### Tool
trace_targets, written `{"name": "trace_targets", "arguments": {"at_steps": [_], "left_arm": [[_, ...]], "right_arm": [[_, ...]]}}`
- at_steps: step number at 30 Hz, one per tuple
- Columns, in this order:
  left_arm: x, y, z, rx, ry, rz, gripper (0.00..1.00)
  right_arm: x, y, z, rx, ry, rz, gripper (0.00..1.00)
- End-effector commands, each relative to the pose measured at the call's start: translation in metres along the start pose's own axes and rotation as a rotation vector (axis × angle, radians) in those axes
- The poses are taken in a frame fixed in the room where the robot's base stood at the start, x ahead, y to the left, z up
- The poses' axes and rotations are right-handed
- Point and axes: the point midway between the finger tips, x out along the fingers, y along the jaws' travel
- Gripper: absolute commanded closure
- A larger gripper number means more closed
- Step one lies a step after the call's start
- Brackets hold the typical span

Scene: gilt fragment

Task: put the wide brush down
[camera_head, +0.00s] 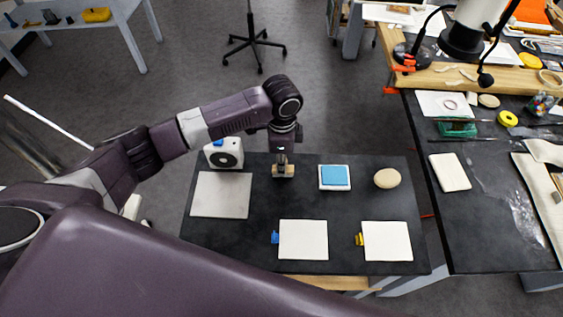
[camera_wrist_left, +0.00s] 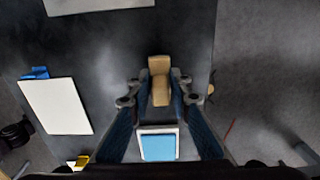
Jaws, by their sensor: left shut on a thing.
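The wide brush (camera_head: 284,172) shows as a pale wooden block at the far middle of the small black table (camera_head: 240,255). My left gripper (camera_head: 283,160) points down over it and is shut on it. In the left wrist view the brush (camera_wrist_left: 159,68) lies between the two fingertips (camera_wrist_left: 160,88) of my left gripper. Its bristles cannot be made out. Whether the brush touches the table top or hangs just above it, I cannot tell. My right gripper is not in view.
A grey sheet (camera_head: 220,195) and white box (camera_head: 224,153) lie left of the brush. A blue-topped pad (camera_head: 335,177) and beige oval (camera_head: 387,178) lie right. Two white squares (camera_head: 303,240) (camera_head: 387,241) lie nearer. Bare black surface separates them. A cluttered workbench (camera_head: 480,235) stands right.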

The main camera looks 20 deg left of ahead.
Motion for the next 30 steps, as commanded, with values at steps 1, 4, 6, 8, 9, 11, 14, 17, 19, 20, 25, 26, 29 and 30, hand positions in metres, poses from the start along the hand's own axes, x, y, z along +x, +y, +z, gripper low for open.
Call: {"name": "trace_targets", "arguments": {"at_steps": [1, 4, 6, 8, 9, 11, 14, 17, 19, 20, 25, 26, 29, 30], "left_arm": [[0.003, 0.0, 0.0, 0.0, 0.0, 0.0, 1.0], [0.004, 0.0, 0.0, 0.0, 0.0, -0.001, 1.0], [0.004, 0.0, 0.0, 0.0, 0.0, -0.001, 1.0], [0.004, 0.0, 0.0, 0.0, 0.0, -0.001, 1.0], [0.004, 0.0, 0.0, 0.0, 0.0, -0.001, 1.0], [0.006, 0.0, 0.0, 0.0, 0.0, -0.001, 1.0], [0.007, 0.0, 0.0, 0.0, 0.0, -0.001, 0.79], [0.007, 0.0, 0.0, 0.0, 0.0, -0.001, 0.67], [0.007, 0.0, 0.0, 0.0, 0.0, -0.001, 0.64], [0.007, 0.0, 0.0, 0.0, 0.0, -0.001, 0.64], [0.007, 0.0, 0.0, 0.0, 0.0, -0.001, 0.64], [0.006, -0.001, 0.0, 0.0, 0.0, -0.001, 0.64], [0.001, -0.001, 0.0, 0.0, 0.001, -0.002, 0.64], [-0.003, -0.001, 0.0, 0.0, 0.002, -0.003, 0.64]], "right_arm": [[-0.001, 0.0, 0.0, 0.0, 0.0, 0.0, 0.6], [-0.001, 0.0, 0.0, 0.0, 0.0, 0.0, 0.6], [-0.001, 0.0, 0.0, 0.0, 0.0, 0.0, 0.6], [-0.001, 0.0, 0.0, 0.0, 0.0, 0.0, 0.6], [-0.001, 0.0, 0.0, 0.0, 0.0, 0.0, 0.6], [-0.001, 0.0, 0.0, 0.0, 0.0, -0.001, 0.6], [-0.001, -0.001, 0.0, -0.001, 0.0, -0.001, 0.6], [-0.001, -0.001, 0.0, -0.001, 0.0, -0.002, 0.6], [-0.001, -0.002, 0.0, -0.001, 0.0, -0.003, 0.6], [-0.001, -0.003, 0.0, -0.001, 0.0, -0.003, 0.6], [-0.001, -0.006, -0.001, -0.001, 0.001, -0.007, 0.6], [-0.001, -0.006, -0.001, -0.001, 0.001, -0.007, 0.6], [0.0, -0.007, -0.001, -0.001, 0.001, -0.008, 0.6], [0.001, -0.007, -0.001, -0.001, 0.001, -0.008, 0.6]]}}
